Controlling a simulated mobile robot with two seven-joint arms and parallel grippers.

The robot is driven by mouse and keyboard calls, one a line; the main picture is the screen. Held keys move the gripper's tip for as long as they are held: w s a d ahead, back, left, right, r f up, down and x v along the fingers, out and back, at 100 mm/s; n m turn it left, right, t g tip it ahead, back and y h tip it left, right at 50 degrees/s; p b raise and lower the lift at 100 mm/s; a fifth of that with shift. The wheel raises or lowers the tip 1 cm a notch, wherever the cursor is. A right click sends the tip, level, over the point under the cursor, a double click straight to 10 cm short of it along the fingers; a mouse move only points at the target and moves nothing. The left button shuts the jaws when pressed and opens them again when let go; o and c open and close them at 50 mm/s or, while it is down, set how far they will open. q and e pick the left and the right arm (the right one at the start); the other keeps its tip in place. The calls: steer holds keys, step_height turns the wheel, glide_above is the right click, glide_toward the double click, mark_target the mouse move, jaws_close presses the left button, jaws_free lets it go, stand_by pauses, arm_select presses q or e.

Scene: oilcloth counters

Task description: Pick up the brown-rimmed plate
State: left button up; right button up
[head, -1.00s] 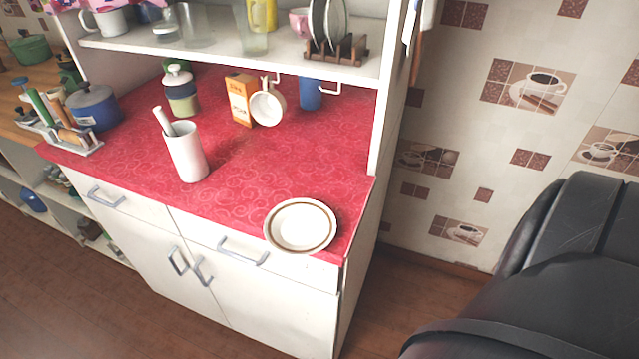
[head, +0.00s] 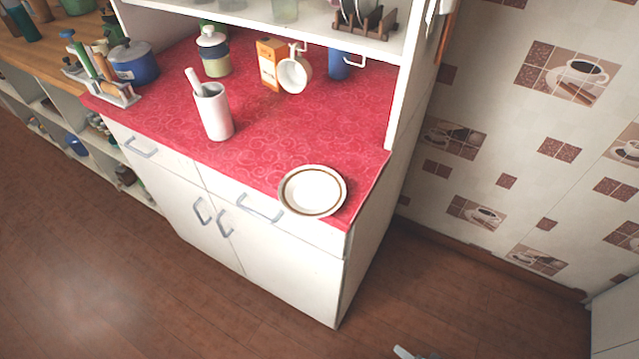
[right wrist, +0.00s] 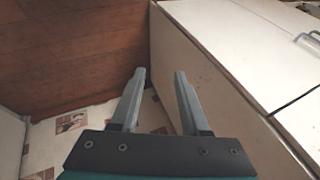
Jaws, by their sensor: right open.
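The brown-rimmed plate (head: 313,190) is white with a brown ring. It lies at the front right corner of the red counter (head: 290,130), its near edge reaching the counter's front edge. My right gripper (right wrist: 160,72) is open and empty in the right wrist view, beside the side panel of the white cabinet. The plate does not show in that view. A small grey piece at the bottom edge of the head view looks like a tip of my gripper. My left gripper is not in view.
A white mortar with pestle (head: 214,112) stands left of the plate. A shelf upright (head: 408,85) rises at the right. The counter around the plate is clear.

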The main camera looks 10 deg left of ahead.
steer(key=w+a+r+m+t+y+p, duration=0.1)
steer(key=w+a+r+m+y, duration=0.2)
steer(key=r, duration=0.6)
steer(key=w+a+r+m+t+y+p, duration=0.1)
steer(key=w+a+r, duration=0.25)
steer(key=r, duration=0.45)
steer(key=m+y+p, duration=0.1)
steer(key=y+p, duration=0.1)
steer(key=y, duration=0.3)
glide_toward(308, 218)
steer(key=shift+t, duration=0.5)
steer(key=shift+s+f+x, duration=0.1)
steer(key=shift+x, duration=2.5)
steer(key=shift+s+f+x, duration=0.1)
steer(key=shift+f+x, duration=0.05)
steer(key=shift+x, duration=2.4)
steer(key=shift+c, duration=0.2)
jaws_close()
steer(key=shift+s+f, duration=0.1)
